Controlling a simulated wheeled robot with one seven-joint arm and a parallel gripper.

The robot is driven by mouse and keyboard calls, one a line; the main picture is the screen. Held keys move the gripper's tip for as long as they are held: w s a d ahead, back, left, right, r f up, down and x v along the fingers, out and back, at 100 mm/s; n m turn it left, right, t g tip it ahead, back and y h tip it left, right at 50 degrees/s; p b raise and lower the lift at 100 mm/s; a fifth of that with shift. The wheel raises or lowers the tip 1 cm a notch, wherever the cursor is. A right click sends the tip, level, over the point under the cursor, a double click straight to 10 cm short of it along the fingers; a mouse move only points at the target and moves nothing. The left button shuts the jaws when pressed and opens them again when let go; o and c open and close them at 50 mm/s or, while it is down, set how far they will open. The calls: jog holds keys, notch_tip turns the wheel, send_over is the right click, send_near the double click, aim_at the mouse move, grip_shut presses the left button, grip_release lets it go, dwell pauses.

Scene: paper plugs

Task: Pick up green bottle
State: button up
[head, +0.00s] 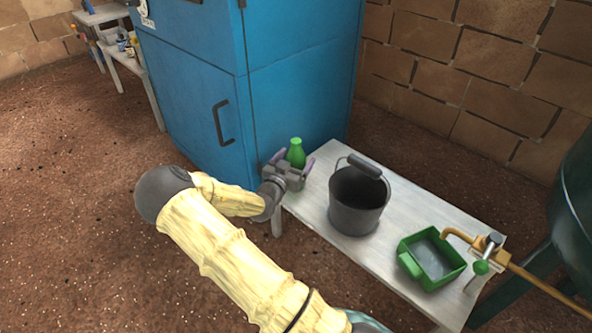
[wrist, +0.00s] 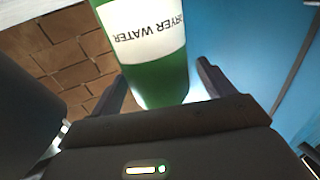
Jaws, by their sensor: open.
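The green bottle (head: 296,153) stands at the far left end of the white bench, close to the blue cabinet. In the wrist view the green bottle (wrist: 157,75) fills the upper middle, with a white label whose text reads upside down. My gripper (head: 291,165) is at the bottle in the head view and hides its lower part. In the wrist view my gripper (wrist: 162,92) is open, with one dark finger on each side of the bottle. A gap shows between the right finger and the bottle; contact on the left is hard to tell.
A dark grey bucket (head: 357,200) with a handle stands on the white bench (head: 312,205), right of the bottle. A green square container (head: 431,258) sits further right under a brass tap (head: 487,246). The blue cabinet (head: 215,85) rises close behind the bottle.

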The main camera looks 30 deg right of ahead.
jog(key=c, duration=1)
jog(key=shift+o, duration=0.2)
notch_tip(320, 180, up, 10)
jog(key=p, duration=0.6)
